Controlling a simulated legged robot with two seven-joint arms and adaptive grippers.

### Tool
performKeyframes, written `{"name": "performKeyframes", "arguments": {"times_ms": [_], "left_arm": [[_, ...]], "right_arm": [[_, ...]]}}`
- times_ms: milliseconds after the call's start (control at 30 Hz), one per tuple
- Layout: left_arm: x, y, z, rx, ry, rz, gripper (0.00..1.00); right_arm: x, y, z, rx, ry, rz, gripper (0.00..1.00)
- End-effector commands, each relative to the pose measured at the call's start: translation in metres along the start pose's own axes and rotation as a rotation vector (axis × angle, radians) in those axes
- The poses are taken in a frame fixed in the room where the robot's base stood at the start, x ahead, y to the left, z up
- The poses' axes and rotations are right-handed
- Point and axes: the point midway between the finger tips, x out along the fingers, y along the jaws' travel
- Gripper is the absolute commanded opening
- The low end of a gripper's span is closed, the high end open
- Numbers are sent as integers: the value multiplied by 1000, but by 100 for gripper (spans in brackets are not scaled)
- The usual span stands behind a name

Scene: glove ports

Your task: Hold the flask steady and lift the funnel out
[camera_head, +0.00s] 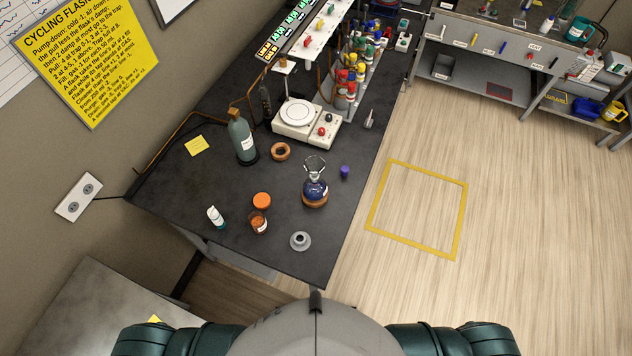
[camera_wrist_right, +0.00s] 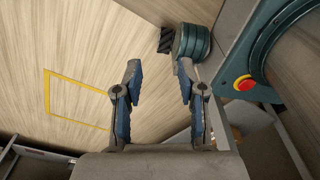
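The flask (camera_head: 315,190) is round-bottomed with dark blue contents and stands in a brown cork ring near the right edge of the black bench. The clear glass funnel (camera_head: 315,164) sits upright in the flask's neck. My right gripper (camera_wrist_right: 158,87) shows in the right wrist view with its two blue-padded fingers apart and nothing between them; the wood floor is behind it. It is away from the flask and funnel, which are not in that view. My left gripper is not in view; only dark green parts of my arms show at the bottom of the head view.
Near the flask are a purple stopper (camera_head: 345,171), an empty cork ring (camera_head: 281,151), an orange lid (camera_head: 262,200), an orange-brown jar (camera_head: 259,223), a grey round piece (camera_head: 300,241), a white bottle (camera_head: 215,217), a tall grey-green bottle (camera_head: 242,138) and a hotplate (camera_head: 305,122).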

Motion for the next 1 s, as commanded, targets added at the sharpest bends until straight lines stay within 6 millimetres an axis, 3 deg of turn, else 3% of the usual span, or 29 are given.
{"name": "performKeyframes", "arguments": {"times_ms": [167,267,367,433,567,667,867,1000], "left_arm": [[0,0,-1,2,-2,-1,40],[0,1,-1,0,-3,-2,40],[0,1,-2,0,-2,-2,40],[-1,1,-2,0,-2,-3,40],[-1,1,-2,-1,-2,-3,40],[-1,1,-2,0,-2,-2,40],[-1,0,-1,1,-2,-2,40],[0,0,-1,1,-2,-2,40]], "right_arm": [[0,0,0,1,-2,-2,40],[0,2,-3,-2,4,-1,59],[0,8,-19,-5,37,5,59],[-2,16,-42,-9,86,14,59],[-12,36,-109,-23,228,38,59],[-29,53,-171,-39,364,57,59],[-83,79,-290,-81,638,86,59],[-136,90,-365,-116,833,97,59]]}}
